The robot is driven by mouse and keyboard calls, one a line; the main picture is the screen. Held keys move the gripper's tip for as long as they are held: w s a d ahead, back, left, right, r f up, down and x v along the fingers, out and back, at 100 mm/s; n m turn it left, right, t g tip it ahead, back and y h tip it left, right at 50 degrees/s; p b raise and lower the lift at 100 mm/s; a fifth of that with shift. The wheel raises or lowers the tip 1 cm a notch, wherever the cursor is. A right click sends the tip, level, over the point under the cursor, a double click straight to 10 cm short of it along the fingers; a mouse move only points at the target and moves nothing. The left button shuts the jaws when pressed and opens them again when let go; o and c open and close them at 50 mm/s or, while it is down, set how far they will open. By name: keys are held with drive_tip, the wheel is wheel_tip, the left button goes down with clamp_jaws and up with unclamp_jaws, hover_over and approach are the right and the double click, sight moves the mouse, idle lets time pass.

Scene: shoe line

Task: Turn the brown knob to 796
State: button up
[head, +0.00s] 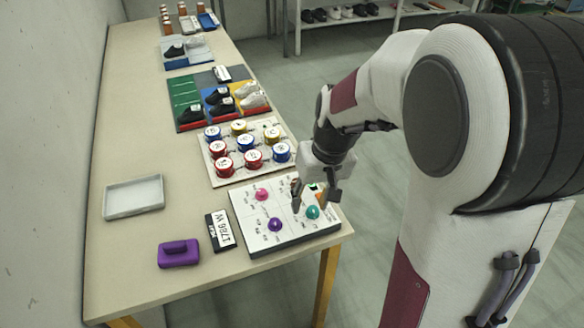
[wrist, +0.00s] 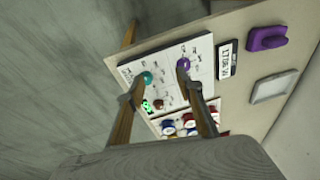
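A white panel (head: 262,222) with printed marks carries the knobs on the near right of the table. In the wrist view the brown knob (wrist: 159,103) sits on the panel beside a small lit green display (wrist: 147,106). In the head view my gripper largely hides the brown knob. My gripper (head: 315,194) is above the panel, open and empty, with its fingers spread. In the wrist view the two fingers (wrist: 159,90) reach over the panel, and the brown knob shows between them. The display's digits are too small to read.
Other knobs on the panel are teal (head: 313,212), purple (head: 275,224) and pink (head: 262,194). A number plate (head: 220,230), a purple block (head: 179,253) and an empty tray (head: 133,196) lie left. A board of round cans (head: 221,178) stands behind.

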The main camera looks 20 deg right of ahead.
drive_tip(key=shift+n+t, duration=0.5)
drive_tip(key=w+d+f, duration=0.1)
drive_tip(key=w, duration=0.2)
drive_tip(key=w+d+f, duration=0.1)
drive_tip(key=w+f, duration=0.1)
drive_tip(key=w+d+f, duration=0.1)
drive_tip(key=w, duration=0.2)
drive_tip(key=shift+w+d+f, duration=0.15)
drive_tip(key=shift+w+f, duration=0.15)
drive_tip(key=w, duration=0.1)
drive_tip(key=w+d+r+n+t, duration=0.1)
drive_tip(key=w, duration=0.1)
drive_tip(key=w+n, duration=0.1)
drive_tip(key=shift+w+d+r+t, duration=0.15)
drive_tip(key=shift+w+r+t, duration=0.15)
drive_tip(key=shift+w+r, duration=0.05)
drive_tip(key=shift+f, duration=0.1)
drive_tip(key=shift+x, duration=3.8)
clamp_jaws()
